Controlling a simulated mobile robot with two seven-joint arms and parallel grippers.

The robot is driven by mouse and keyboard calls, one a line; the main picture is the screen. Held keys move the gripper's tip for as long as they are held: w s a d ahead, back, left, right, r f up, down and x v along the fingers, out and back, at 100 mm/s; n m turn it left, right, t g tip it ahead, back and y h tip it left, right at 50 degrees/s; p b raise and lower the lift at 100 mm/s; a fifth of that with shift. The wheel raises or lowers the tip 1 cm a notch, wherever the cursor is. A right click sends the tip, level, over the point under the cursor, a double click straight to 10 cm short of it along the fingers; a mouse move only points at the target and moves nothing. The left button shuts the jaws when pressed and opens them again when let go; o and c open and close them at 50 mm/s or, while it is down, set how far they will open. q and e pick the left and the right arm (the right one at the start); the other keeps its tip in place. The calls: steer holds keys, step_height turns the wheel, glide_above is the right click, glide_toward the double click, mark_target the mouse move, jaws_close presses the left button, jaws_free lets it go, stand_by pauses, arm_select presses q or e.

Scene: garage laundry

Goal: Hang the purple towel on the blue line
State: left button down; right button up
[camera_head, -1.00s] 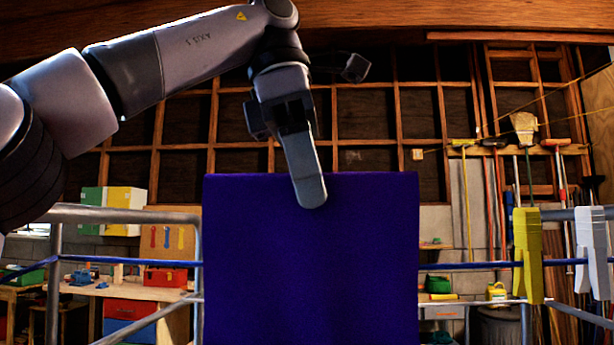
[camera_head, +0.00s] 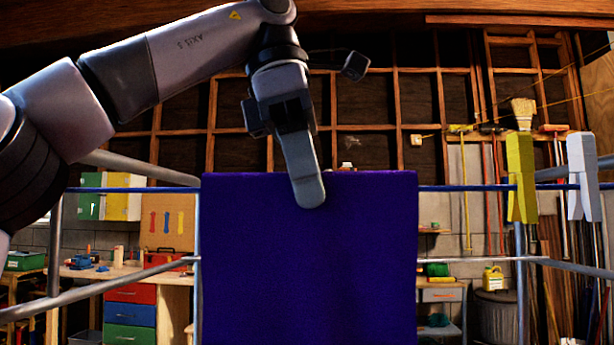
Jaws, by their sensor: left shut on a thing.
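The purple towel (camera_head: 310,265) hangs flat in the middle of the head view, and its lower edge is out of frame. My left gripper (camera_head: 308,190) is shut on the towel's top edge near its middle; one finger shows in front of the cloth. The blue line (camera_head: 465,188) runs across the view and shows on both sides of the towel, a little below the towel's top edge. The towel hides the line's middle, so I cannot tell whether they touch. My right gripper is not in view.
A yellow clothespin (camera_head: 521,178) and a white clothespin (camera_head: 582,178) sit on the line at the right. Metal rack rails (camera_head: 130,166) stand on both sides. A workbench (camera_head: 100,270) with coloured drawers (camera_head: 130,310) is behind at left.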

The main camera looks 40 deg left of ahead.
arm_select(q)
steer(key=shift+f, duration=0.25)
